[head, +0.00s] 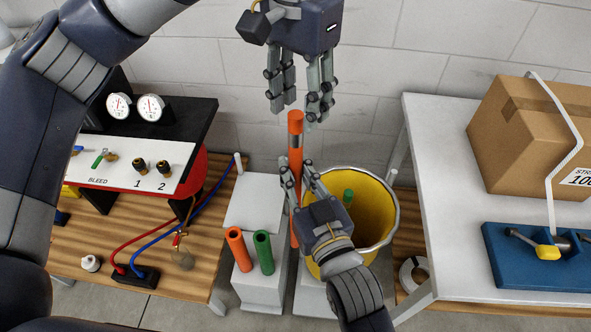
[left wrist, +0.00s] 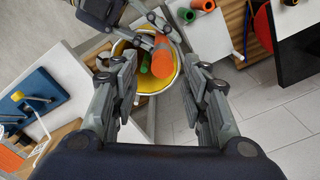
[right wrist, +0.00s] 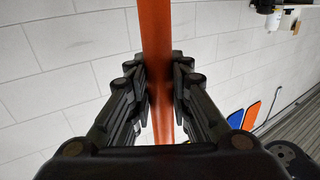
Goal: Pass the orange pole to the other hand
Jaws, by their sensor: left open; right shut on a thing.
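The long orange pole (head: 296,150) stands upright in the head view, with a dark band near its top. My right gripper (head: 299,192) is shut on it around its middle. In the right wrist view the pole (right wrist: 156,60) runs between the closed fingers (right wrist: 160,95). My left gripper (head: 298,108) is open above the pole, fingers pointing down, with the pole's top end just below and between the fingertips.
A yellow bucket (head: 384,225) with a green pole inside stands right of the pole. Short orange (head: 237,245) and green (head: 263,250) tubes stand in a white block at left. A gauge panel (head: 130,165) and a white table (head: 440,200) with a carton (head: 510,140) flank the space.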

